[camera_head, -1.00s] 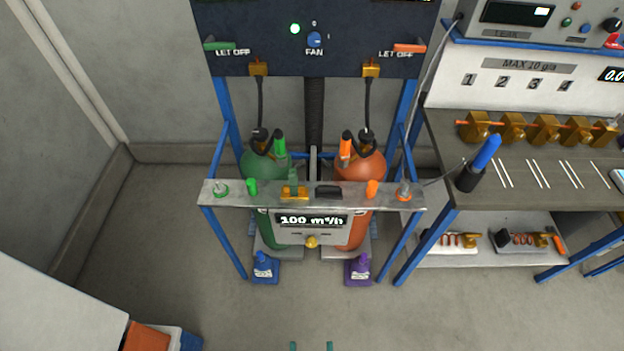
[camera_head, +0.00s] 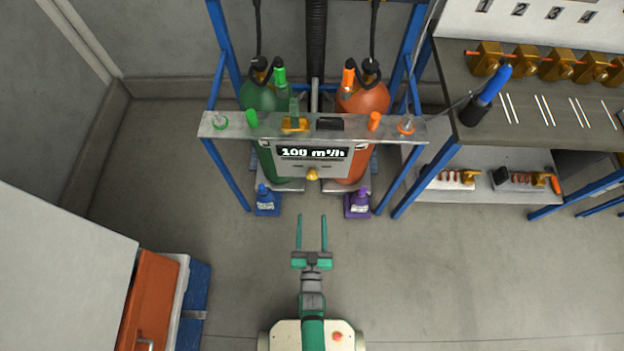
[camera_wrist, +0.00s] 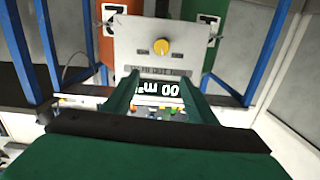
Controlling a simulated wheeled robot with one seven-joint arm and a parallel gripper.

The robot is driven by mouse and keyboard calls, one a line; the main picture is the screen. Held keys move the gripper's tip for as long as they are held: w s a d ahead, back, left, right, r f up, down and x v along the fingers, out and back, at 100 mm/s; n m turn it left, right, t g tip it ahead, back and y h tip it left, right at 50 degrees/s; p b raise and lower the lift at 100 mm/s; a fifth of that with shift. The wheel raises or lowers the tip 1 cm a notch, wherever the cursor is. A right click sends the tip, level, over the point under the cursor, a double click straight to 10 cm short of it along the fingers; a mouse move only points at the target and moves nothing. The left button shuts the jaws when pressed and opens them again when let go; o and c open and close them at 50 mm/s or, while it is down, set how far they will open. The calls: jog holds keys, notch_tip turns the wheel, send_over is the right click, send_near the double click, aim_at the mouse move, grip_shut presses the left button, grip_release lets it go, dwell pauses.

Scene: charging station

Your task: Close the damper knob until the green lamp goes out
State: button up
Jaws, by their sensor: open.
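A yellow knob (camera_head: 312,174), apparently the damper knob, sits on the station's front below a display (camera_head: 314,153) reading "100 m³/h". The knob also shows in the wrist view (camera_wrist: 162,47), on a light plate ahead of and between my finger tips. My gripper (camera_head: 311,218) is open and empty, fingers pointing toward the station. In the head view it is below the knob, and I see no contact. The green lamp is out of view now.
A green cylinder (camera_head: 259,97) and an orange cylinder (camera_head: 372,99) stand behind the metal shelf (camera_head: 211,126). Blue (camera_head: 267,201) and purple (camera_head: 357,204) bottles stand at the base. A bench (camera_head: 451,86) is on the right. Floor around my arm is clear.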

send_near(312, 177)
jog(key=w, duration=0.8)
jog(key=shift+w+d+f, duration=0.1)
jog(key=shift+w+f, duration=0.15)
jog(key=shift+w, duration=0.15)
